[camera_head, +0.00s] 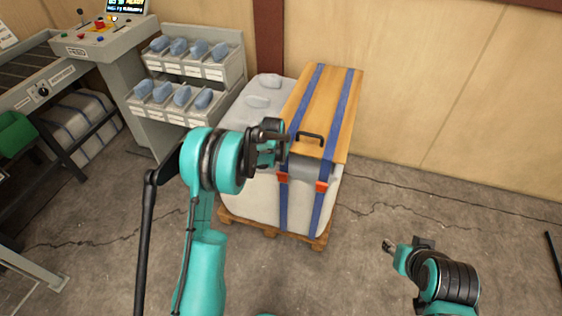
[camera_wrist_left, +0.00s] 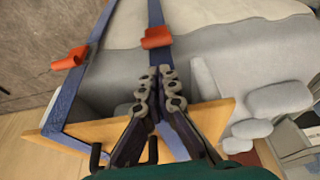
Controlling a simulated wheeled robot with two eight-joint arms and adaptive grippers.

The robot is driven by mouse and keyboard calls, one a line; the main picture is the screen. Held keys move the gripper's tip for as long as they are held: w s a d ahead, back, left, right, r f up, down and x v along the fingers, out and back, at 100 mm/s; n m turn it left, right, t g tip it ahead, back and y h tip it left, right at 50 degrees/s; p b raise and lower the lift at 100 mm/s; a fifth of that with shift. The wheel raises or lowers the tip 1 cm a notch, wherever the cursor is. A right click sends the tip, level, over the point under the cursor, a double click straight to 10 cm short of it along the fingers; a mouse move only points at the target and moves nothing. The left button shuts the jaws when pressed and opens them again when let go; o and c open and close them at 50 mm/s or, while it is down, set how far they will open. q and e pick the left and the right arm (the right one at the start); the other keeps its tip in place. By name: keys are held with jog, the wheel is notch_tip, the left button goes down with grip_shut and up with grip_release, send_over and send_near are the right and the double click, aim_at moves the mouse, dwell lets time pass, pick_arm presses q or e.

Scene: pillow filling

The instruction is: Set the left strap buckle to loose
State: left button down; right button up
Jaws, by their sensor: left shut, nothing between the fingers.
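The left strap buckle (camera_head: 283,177) is an orange-red block on the left blue strap (camera_head: 284,205), on the front of the bale below the wooden board. It also shows in the left wrist view (camera_wrist_left: 157,38), just beyond my fingertips. My left gripper (camera_head: 287,138) is over the board's front left part, beside the black handle. In the wrist view its fingers (camera_wrist_left: 160,74) are shut and empty, over the left strap and apart from the buckle. The right buckle (camera_head: 321,186) sits on the right strap. My right gripper (camera_head: 405,246) is low at right, its finger opening unclear.
The bale (camera_head: 252,195) stands on a wooden pallet (camera_head: 265,229) under the wooden board (camera_head: 339,125) with its black handle (camera_head: 309,137). A rack (camera_head: 190,75) of grey-blue bags and a control console (camera_head: 105,40) stand at left. The floor (camera_head: 400,195) at right is mostly clear.

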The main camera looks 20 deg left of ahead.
pick_arm(q)
jog(key=b, duration=0.2)
send_over(282, 178)
jog(key=f, duration=0.6)
jog(key=shift+w+f, duration=0.3)
